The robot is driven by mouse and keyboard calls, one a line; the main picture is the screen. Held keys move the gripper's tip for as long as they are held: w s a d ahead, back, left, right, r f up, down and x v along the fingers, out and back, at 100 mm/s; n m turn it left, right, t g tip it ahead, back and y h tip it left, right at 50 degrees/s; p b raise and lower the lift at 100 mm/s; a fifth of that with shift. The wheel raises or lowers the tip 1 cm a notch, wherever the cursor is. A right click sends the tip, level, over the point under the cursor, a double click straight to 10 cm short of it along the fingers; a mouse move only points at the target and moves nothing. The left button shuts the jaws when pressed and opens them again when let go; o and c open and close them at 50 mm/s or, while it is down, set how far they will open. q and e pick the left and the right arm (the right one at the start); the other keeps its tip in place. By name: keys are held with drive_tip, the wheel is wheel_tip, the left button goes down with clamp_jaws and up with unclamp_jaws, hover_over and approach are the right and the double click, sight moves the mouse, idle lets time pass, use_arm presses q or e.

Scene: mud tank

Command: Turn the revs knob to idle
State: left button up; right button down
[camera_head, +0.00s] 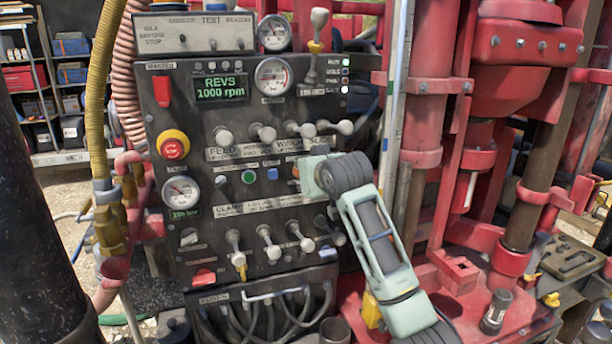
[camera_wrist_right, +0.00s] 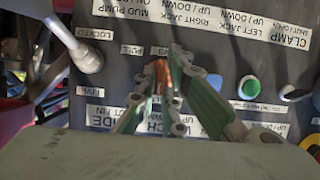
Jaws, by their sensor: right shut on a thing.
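The dark control panel (camera_head: 220,253) fills the middle of the head view. Its green display (camera_head: 222,87) reads REVS 1000 rpm. My right gripper (camera_head: 308,178) is at the panel's right side, in line with the row of buttons. In the right wrist view its fingers (camera_wrist_right: 163,78) are closed together on a small orange-red knob (camera_wrist_right: 160,72). The fingers hide most of the knob, so its pointer direction cannot be told. A bit of orange also shows beside the fingertips in the head view (camera_head: 296,172). My left gripper is not in view.
Levers for feed and winch (camera_head: 263,132) stick out above my right gripper, and clamp levers (camera_head: 268,241) below it. A red emergency stop (camera_head: 173,145) is at the panel's left. Red rig columns (camera_head: 421,130) stand close on the right. Hoses (camera_head: 97,90) run down the left.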

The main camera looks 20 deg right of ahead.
drive_tip(key=c, duration=1.9)
unclamp_jaws()
drive_tip(key=shift+r, duration=0.1)
drive_tip(key=shift+o, duration=0.2)
drive_tip(key=shift+s, duration=0.1)
drive_tip(key=v, duration=1.2)
